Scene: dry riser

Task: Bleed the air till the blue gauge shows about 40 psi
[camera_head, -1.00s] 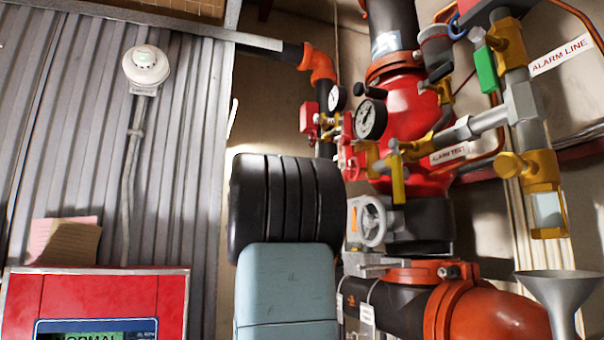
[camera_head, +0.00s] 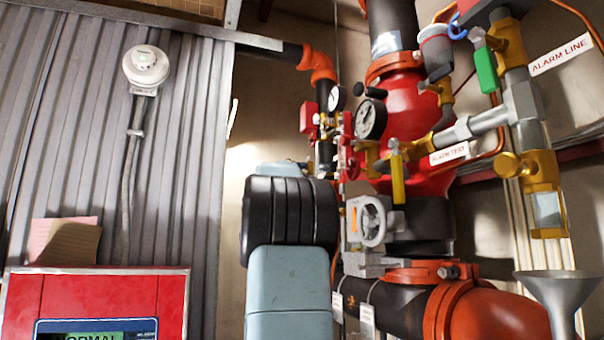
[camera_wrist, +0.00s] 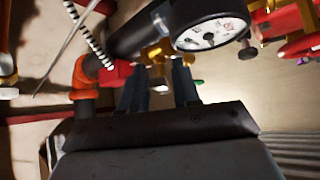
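Two round gauges with pale faces show in the head view: a smaller one (camera_head: 338,98) behind and a larger one (camera_head: 370,118) in front of the red valve body. I cannot tell which is the blue one, and the needle readings are too small to read. In the wrist view a pale-faced gauge (camera_wrist: 210,33) is close, at the top. My gripper (camera_wrist: 160,80) shows there as two dark fingers apart, with brass fittings (camera_wrist: 156,54) beyond the gap. No contact is clear. In the head view my arm hides most of the gripper. I cannot identify the air bleed.
Red and brass fittings crowd the thin riser (camera_head: 324,120). A grey handwheel (camera_head: 370,222), a yellow lever (camera_head: 397,178) and a funnel (camera_head: 556,290) stand to the right. A red panel (camera_head: 95,300) is at lower left. An orange coupling (camera_wrist: 85,80) is left of the fingers.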

